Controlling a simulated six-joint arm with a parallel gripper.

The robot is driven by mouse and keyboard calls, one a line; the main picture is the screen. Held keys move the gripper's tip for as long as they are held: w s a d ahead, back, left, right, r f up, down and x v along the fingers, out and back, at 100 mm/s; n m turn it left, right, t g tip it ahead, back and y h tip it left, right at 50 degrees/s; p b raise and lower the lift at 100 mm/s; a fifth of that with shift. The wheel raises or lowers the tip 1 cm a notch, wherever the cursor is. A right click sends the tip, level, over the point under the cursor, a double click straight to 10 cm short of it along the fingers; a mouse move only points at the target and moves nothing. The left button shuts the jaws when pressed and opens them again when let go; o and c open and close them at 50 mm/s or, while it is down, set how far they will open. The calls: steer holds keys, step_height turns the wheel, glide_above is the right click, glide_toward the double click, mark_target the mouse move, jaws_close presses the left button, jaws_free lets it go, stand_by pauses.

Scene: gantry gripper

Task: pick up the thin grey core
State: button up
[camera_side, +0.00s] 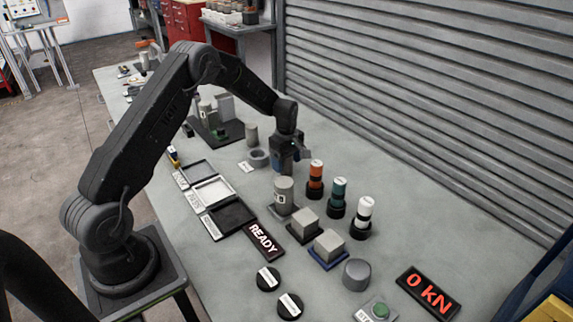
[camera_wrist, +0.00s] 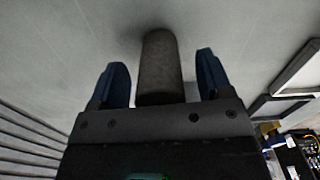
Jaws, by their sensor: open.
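In the wrist view a plain grey cylinder (camera_wrist: 160,68), the thin grey core by its look, lies between the two blue fingers of my gripper (camera_wrist: 161,80). Clear gaps show on both sides of it, so the fingers do not touch it. My gripper is open. In the side view my gripper (camera_side: 291,164) points down, low over the table. I cannot make out the core between the fingers there. A slim grey cylinder (camera_side: 252,134) stands behind and left of the gripper; I cannot tell whether it is the same piece.
A wider labelled grey cylinder (camera_side: 284,191) stands just in front of my gripper. Orange (camera_side: 315,176), teal (camera_side: 339,190) and white (camera_side: 365,209) cylinders stand to its right. A grey ring (camera_side: 259,157) lies to its left. Trays (camera_side: 233,216) line the left edge.

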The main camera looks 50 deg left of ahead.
steer(key=c, duration=1.2)
steer(key=shift+o, duration=0.2)
steer(key=shift+r, duration=0.1)
steer(key=shift+r, duration=0.5)
step_height(320, 180, up, 3)
steer(key=shift+f, duration=0.1)
steer(key=s+a+r, duration=0.7)
steer(key=s, duration=0.1)
steer(key=shift+w+a+f, duration=0.2)
steer(key=shift+w+a, duration=0.4)
steer(key=shift+w, duration=0.05)
steer(key=shift+w+a+f, duration=0.25)
steer(key=shift+w+a, duration=0.3)
steer(key=shift+w, duration=0.15)
steer(key=shift+w+a+f, duration=0.2)
steer(key=shift+w+a, duration=0.4)
steer(key=shift+w, duration=0.05)
